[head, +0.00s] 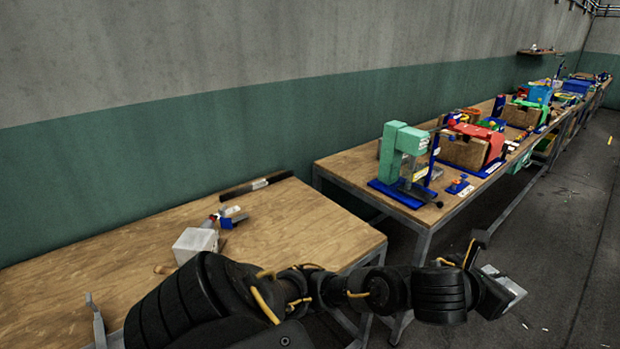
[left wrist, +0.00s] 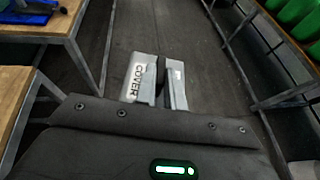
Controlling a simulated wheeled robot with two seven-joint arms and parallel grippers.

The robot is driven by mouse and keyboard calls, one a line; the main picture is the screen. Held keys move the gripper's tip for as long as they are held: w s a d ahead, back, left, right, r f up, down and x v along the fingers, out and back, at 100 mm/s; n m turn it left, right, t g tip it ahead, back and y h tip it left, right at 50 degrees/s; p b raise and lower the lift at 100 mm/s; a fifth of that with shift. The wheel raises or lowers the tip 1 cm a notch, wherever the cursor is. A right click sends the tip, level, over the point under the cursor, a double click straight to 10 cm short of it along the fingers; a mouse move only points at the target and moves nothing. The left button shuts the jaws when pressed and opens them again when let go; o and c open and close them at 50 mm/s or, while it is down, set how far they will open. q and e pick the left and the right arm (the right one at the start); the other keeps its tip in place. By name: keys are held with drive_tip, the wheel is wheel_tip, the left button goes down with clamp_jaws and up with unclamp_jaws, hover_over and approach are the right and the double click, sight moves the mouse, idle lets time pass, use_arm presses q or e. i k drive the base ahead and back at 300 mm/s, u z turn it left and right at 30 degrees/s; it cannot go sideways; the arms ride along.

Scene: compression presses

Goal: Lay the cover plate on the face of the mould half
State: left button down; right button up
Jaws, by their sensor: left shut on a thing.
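My left gripper (head: 490,277) is shut on the cover plate (head: 506,287), a pale grey piece at the right end of the arm, over the floor beside the benches. In the left wrist view the cover plate (left wrist: 139,78) carries the word COVER, and my left gripper (left wrist: 160,84) partly hides it. I cannot make out the mould half for certain; a pale grey block (head: 195,244) stands on the near bench, too unclear to name. My right gripper is not in view.
The near wooden bench (head: 310,222) is mostly bare. The long bench (head: 340,167) beyond holds a green press (head: 402,140) on a blue base, a red machine (head: 482,136) and several other items. In the left wrist view, the floor (left wrist: 172,30) between bench and rack is open.

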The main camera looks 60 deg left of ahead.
sight(192, 238)
drive_tip(key=i, duration=2.25)
drive_tip(key=u, duration=3.45)
drive_tip(key=i, duration=0.5)
drive_tip(key=z, duration=0.1)
